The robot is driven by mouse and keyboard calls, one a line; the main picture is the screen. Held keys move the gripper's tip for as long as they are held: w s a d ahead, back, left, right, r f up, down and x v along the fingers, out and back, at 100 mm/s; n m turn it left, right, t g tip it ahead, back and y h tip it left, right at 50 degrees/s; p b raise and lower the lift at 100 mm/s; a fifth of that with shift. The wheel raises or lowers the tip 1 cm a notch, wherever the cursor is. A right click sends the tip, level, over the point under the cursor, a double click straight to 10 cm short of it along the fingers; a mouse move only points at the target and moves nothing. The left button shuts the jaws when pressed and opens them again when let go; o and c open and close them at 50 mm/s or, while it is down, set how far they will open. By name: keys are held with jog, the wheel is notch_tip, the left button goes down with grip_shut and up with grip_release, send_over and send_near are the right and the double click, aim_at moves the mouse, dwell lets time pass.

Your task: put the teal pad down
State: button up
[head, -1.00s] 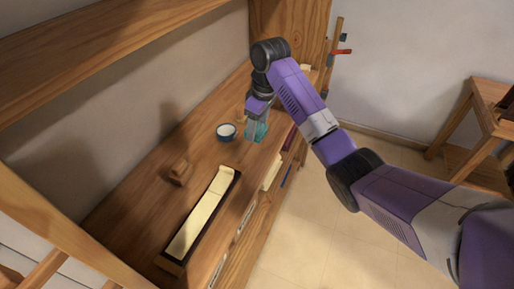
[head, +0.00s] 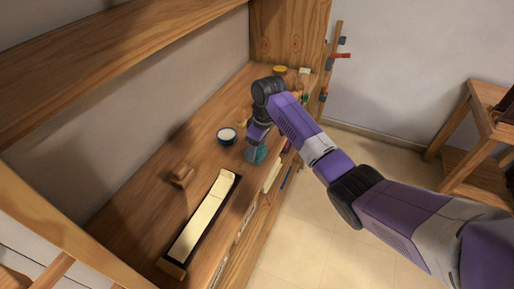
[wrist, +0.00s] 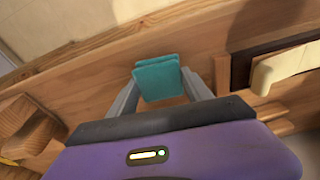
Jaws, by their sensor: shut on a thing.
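The teal pad (wrist: 158,80) is held between the two fingers of my gripper (wrist: 160,92) in the wrist view. It looks like a flat, square-cornered piece with a second teal layer showing behind its upper edge. In the head view, the teal pad (head: 256,154) is at the lower end of my gripper (head: 254,148), over the wooden bench near its front edge. I cannot tell whether the pad touches the wood. The long dark tray with cream keys (head: 203,222) lies on the bench to the lower left of my gripper.
A round dark-rimmed cup with pale contents (head: 227,135) stands just left of my gripper. A small wooden block (head: 181,177) sits farther left. A yellow-topped jar (head: 280,71) is at the far end. Bare bench (head: 213,161) lies between the cup and the tray.

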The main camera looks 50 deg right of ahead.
aim_at(259, 151)
jog(key=shift+f, duration=0.15)
jog(key=o, duration=1.3)
jog(key=shift+f+b, duration=0.1)
jog(key=shift+b, duration=0.4)
jog(key=r, duration=0.2)
jog(key=r+b, duration=0.1)
jog(key=r, duration=0.2)
jog(key=s+r, duration=0.1)
jog(key=r, duration=0.2)
jog(key=shift+d, duration=0.1)
